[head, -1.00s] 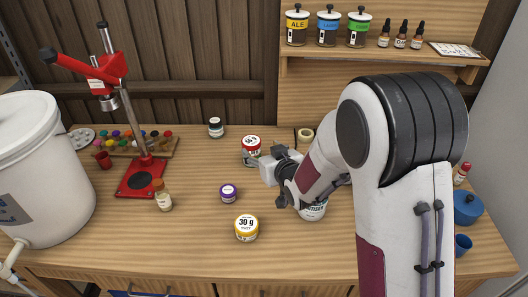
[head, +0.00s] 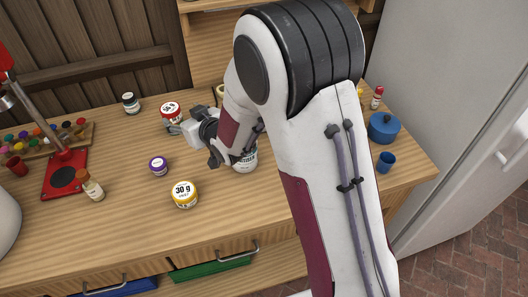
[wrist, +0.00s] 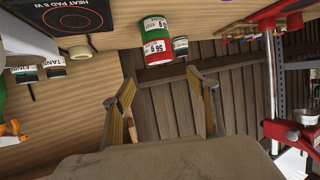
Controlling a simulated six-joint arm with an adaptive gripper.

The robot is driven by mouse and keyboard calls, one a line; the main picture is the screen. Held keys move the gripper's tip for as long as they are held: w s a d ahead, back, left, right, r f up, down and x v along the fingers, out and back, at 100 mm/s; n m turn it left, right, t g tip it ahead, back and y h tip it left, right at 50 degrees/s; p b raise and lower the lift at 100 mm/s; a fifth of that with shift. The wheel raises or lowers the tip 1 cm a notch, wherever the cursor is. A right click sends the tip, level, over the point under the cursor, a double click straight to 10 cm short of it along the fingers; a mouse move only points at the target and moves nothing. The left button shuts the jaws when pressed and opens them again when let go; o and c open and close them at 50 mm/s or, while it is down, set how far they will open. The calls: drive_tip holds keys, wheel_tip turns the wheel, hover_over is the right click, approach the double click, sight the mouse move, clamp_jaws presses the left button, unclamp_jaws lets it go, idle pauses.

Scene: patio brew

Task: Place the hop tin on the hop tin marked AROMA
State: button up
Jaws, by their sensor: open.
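A red tin marked 56 g (wrist: 158,48) sits upright on a green tin (wrist: 153,24) in the wrist view, apparently stacked. In the head view the red tin (head: 171,110) shows its pale round lid label, and the green tin (head: 174,128) shows partly below it. I cannot read the word AROMA on any tin. My gripper (head: 213,152) is beside the stack, to its right and nearer in the head view. In the wrist view the fingers of my gripper (wrist: 161,84) are spread and empty, apart from both tins.
A purple-lidded tin (head: 158,166), a yellow-lidded 30 g tin (head: 184,194) and an amber bottle (head: 91,187) stand in front. A dark-lidded jar (head: 130,102) stands behind. A white jar (head: 245,161) is partly hidden by my arm. A red press (head: 64,174) stands left.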

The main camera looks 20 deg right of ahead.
drive_tip(key=shift+r, duration=0.1)
drive_tip(key=s+d+r+g+h, duration=0.1)
drive_tip(key=s+d+r, duration=0.2)
drive_tip(key=s+d, duration=0.1)
drive_tip(key=s+d+r+m+g+h, duration=0.1)
drive_tip(key=s+d+r, duration=0.3)
drive_tip(key=s, duration=0.1)
drive_tip(key=s+d+r+m+h, duration=0.1)
drive_tip(key=s+d+r+h, duration=0.1)
drive_tip(key=s+d+r, duration=0.1)
drive_tip(key=shift+s+d+r+g, duration=0.15)
drive_tip(key=shift+s+d+g, duration=0.25)
drive_tip(key=shift+s+d, duration=0.6)
drive_tip(key=s+d+m+g, duration=0.1)
drive_tip(key=s+d+g, duration=0.1)
drive_tip(key=s, duration=1)
drive_tip(key=s+d+r+m+g+h, duration=0.1)
drive_tip(key=s+d+g, duration=0.1)
drive_tip(key=s, duration=1.1)
drive_tip(key=shift+d+r, duration=0.15)
drive_tip(key=shift+d, duration=0.7)
